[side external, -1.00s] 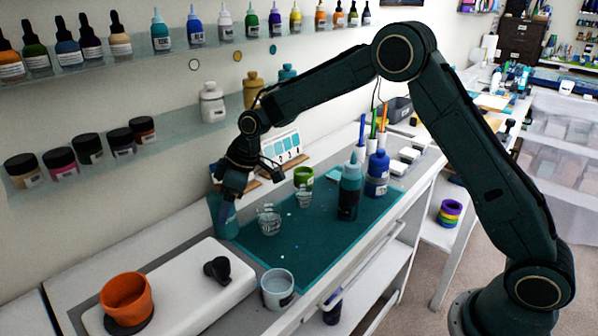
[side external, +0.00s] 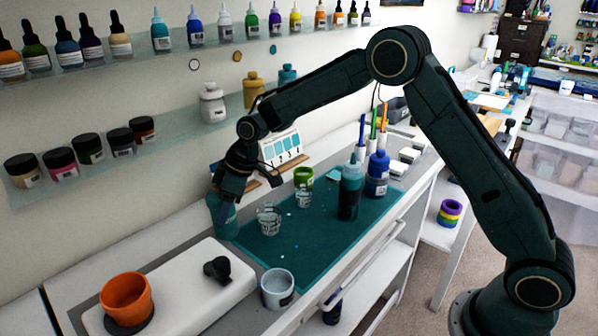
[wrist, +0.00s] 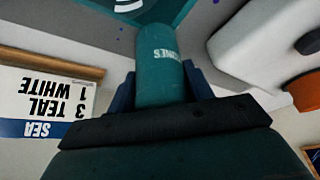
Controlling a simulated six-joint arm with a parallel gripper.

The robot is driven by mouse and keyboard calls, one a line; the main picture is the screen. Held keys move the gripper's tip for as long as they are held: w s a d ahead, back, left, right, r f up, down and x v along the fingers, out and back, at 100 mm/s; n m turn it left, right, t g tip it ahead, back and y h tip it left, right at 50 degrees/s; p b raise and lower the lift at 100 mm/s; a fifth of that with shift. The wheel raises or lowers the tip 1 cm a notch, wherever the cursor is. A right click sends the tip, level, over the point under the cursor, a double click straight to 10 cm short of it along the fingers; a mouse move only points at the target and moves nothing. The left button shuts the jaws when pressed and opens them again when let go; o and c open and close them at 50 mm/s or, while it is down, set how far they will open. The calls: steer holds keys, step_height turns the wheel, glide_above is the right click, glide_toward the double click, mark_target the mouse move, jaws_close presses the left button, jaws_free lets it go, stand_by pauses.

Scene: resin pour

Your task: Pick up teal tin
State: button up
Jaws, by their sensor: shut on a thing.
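The teal tin (side external: 220,217) stands at the left end of the teal mat (side external: 287,247), close to the wall. It is a plain cylinder in the side view, partly behind my gripper. My gripper (side external: 227,200) reaches down to it from above. In the wrist view the tin (wrist: 160,65), with pale lettering on its side, sits between the two dark blue fingers of my gripper (wrist: 160,88). The fingers are shut on it, one on each side. I cannot tell whether its base is clear of the surface.
Clear cups (side external: 269,219) stand just right of the tin. A teal bottle (side external: 349,190) and a blue bottle (side external: 377,175) are farther right. A white slab (side external: 180,285) with an orange pot (side external: 126,297) lies in front left. A colour card (side external: 280,150) stands behind.

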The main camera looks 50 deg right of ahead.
steer(key=shift+r, duration=0.2)
step_height(320, 180, up, 20)
steer(key=shift+f, duration=0.15)
stand_by(0.7)
stand_by(0.6)
